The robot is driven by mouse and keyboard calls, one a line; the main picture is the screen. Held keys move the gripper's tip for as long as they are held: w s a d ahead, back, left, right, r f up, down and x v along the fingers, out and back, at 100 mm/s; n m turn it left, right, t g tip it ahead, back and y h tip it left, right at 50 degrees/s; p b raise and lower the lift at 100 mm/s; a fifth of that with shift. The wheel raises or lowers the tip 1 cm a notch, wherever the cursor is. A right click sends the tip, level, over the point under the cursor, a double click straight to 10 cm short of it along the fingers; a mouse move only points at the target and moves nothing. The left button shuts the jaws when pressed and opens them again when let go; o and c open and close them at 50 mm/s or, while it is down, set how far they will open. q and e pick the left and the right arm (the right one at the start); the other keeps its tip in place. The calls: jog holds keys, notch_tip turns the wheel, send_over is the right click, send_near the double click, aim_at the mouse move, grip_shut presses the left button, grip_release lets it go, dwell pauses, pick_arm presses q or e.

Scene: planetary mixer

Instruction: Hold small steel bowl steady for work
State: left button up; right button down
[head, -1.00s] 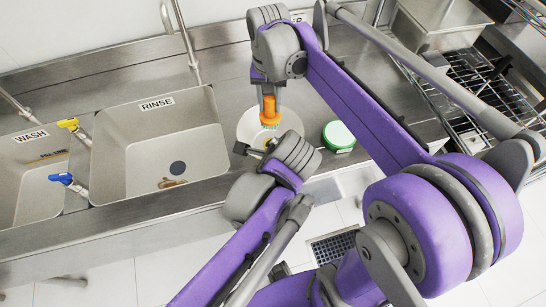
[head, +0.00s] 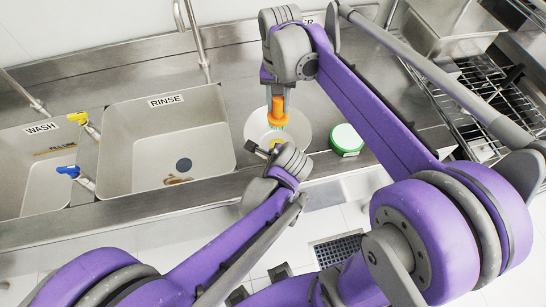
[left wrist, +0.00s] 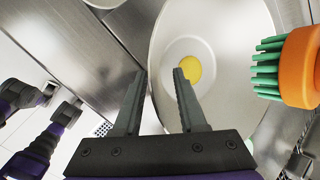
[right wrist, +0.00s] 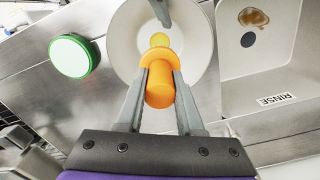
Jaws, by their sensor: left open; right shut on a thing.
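The small steel bowl (head: 301,126) stands on the steel counter right of the rinse sink, with a yellow patch (left wrist: 189,68) inside. My left gripper (left wrist: 160,75) is open at the bowl's near side. In the left wrist view one finger is outside the rim and the other overlaps the bowl; I cannot tell whether they touch it. My right gripper (right wrist: 160,72) is shut on the orange handle of a brush (head: 286,98), held over the bowl. Its green bristles show in the left wrist view (left wrist: 267,72).
The rinse sink (head: 140,150) and wash sink (head: 30,175) are to the left. A wire rack (head: 488,95) and a steel pan (head: 447,25) are at the right. A faucet (head: 192,40) rises behind.

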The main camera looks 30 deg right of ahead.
pick_arm(q)
jog(key=shift+w+f, duration=0.1)
jog(key=shift+f, duration=0.05)
jog(key=shift+c, duration=0.2)
grip_shut()
dwell(2.1)
